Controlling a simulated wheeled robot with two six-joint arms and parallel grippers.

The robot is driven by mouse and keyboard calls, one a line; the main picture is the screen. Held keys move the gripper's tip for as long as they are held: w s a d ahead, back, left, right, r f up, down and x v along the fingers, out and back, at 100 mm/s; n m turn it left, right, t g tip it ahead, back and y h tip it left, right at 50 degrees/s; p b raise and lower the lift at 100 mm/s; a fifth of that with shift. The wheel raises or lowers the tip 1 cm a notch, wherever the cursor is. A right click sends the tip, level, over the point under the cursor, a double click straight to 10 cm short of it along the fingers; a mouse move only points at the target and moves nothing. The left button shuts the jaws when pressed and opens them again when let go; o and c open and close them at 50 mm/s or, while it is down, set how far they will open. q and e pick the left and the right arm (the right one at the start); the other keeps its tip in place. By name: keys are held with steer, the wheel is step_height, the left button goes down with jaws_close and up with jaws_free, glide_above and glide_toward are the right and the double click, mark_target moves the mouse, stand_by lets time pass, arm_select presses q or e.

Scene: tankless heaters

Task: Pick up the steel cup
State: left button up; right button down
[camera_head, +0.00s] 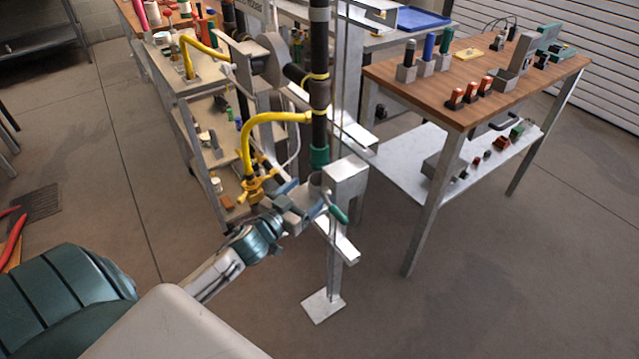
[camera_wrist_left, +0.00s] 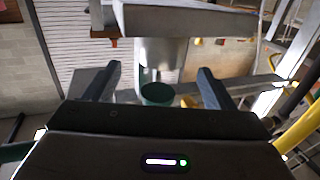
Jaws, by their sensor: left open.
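A shiny grey cylinder that looks like the steel cup (camera_head: 316,181) is at the steel stand in the head view, just beyond my left gripper (camera_head: 303,199). In the left wrist view the steel cup (camera_wrist_left: 162,55) shows as a silvery cylinder ahead, between the two dark fingers. A dark green round part (camera_wrist_left: 157,94) shows just below it. My left gripper is open, with its fingers apart; I cannot tell whether they touch the cup. My right gripper is not in view.
A steel stand (camera_head: 335,270) with a foot plate holds a dark pipe and a yellow pipe (camera_head: 270,117) close to my left gripper. A green handle (camera_head: 338,214) hangs beside it. A wooden-topped table (camera_head: 440,95) with tools stands right. The floor at front right is clear.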

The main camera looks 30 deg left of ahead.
mark_target(312, 187)
arm_select(q)
steer(key=shift+w+d+p, duration=0.1)
steer(key=shift+w+p, duration=0.35)
steer(key=shift+w, duration=0.05)
steer(key=shift+w+r, duration=0.1)
steer(key=shift+w, duration=0.75)
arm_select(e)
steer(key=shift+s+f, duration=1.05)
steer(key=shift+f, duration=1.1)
arm_select(q)
steer(key=w+b, duration=0.2)
steer(key=w, duration=0.1)
steer(key=shift+w, duration=0.3)
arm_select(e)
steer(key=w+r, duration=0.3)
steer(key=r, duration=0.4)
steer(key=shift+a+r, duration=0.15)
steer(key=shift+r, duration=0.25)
arm_select(q)
steer(key=shift+c, duration=0.5)
steer(key=c, duration=1)
